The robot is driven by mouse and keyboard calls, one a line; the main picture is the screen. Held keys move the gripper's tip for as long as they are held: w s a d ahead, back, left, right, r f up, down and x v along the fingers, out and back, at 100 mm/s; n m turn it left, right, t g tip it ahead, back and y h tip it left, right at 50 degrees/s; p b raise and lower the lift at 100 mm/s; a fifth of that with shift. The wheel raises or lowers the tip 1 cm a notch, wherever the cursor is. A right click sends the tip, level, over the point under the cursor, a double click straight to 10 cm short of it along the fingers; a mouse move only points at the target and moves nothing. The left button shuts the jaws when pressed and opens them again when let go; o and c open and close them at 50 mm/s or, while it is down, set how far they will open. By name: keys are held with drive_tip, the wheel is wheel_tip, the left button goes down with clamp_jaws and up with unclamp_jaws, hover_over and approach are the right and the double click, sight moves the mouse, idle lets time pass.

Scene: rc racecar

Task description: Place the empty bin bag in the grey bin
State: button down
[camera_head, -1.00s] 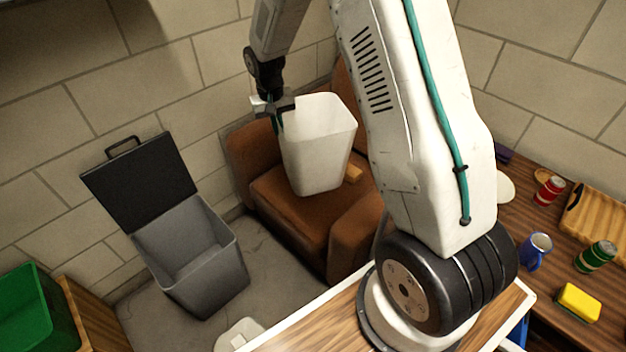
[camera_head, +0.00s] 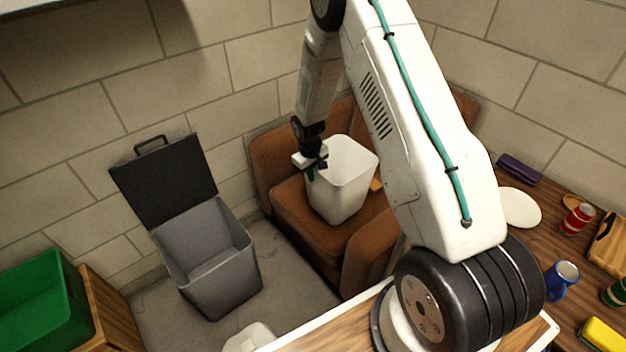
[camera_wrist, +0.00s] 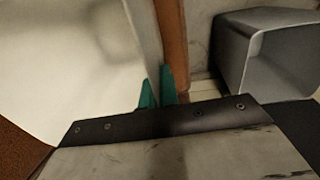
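The empty bin bag (camera_head: 342,182) is a white, stiff, open-topped tub shape, upright in front of the brown armchair in the head view. It also fills the left of the wrist view (camera_wrist: 75,75). My gripper (camera_head: 313,172) is at its left rim; in the wrist view the teal fingers (camera_wrist: 157,90) pinch its thin wall. I cannot tell whether the bag's base touches the seat. The grey bin (camera_head: 222,285) stands on the floor to the left, its black lid (camera_head: 165,182) raised and its inside looking empty. The wrist view shows the grey bin (camera_wrist: 275,60) at upper right.
The brown armchair (camera_head: 292,212) is against the wall, right of the grey bin. A green crate (camera_head: 40,305) on a wooden cabinet (camera_head: 108,310) is at far left. A white object (camera_head: 250,338) is near the bottom. A table at right holds a blue mug (camera_head: 561,280) and other items.

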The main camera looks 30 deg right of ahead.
drive_tip(key=shift+f, duration=1.2)
drive_tip(key=shift+f, duration=0.3)
drive_tip(key=c, duration=1.7)
unclamp_jaws()
drive_tip(key=shift+r, duration=0.1)
